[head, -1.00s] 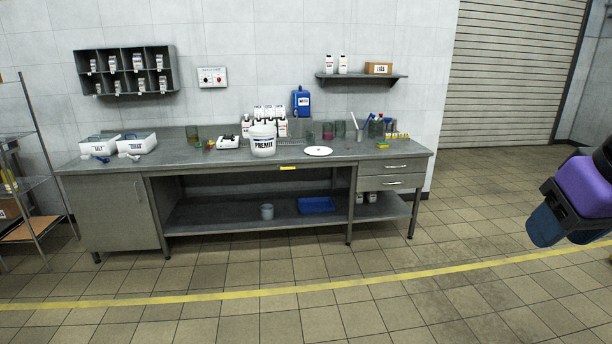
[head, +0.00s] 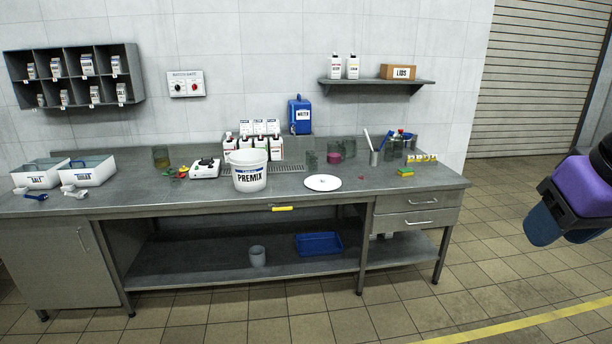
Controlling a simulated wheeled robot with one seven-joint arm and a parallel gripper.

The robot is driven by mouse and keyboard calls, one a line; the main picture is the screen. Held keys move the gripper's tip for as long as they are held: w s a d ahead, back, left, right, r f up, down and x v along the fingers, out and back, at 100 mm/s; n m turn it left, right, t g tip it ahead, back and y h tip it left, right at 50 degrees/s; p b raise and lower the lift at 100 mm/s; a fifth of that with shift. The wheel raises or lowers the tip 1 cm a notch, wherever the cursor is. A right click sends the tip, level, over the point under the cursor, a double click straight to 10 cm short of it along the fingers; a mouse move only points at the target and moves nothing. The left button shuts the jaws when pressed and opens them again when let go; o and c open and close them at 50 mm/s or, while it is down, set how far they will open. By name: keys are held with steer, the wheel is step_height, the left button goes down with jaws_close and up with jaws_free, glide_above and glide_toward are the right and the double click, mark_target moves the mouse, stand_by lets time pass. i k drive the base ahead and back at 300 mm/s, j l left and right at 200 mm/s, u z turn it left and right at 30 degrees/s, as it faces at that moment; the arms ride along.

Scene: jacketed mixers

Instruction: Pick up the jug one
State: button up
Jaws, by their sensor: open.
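No label reading "jug one" is legible, so I cannot tell for certain which vessel it is. A grey cup-like vessel (head: 257,256) stands upright on the bench's lower shelf. A group of white jugs (head: 276,147) with dark and red labels stands at the back of the worktop, partly hidden by a white PREMIX bucket (head: 248,176). A blue WATER container (head: 300,115) is behind them to the right. My gripper (head: 546,225), purple and black with blue fingers, is at the right edge of the view, open, empty and well away from the bench.
The steel bench (head: 400,190) spans the view. On it are two white bins (head: 88,173), a small scale (head: 206,168), a white plate (head: 322,183) and glassware. A blue tray (head: 319,244) lies on the lower shelf. The tiled floor (head: 490,270) at the right is clear.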

mark_target(335, 148)
steer(key=i, duration=1.85)
steer(key=i+u, duration=0.1)
steer(key=i, duration=0.75)
steer(key=i+l+u, duration=0.15)
steer(key=i, duration=0.75)
steer(key=l, duration=0.1)
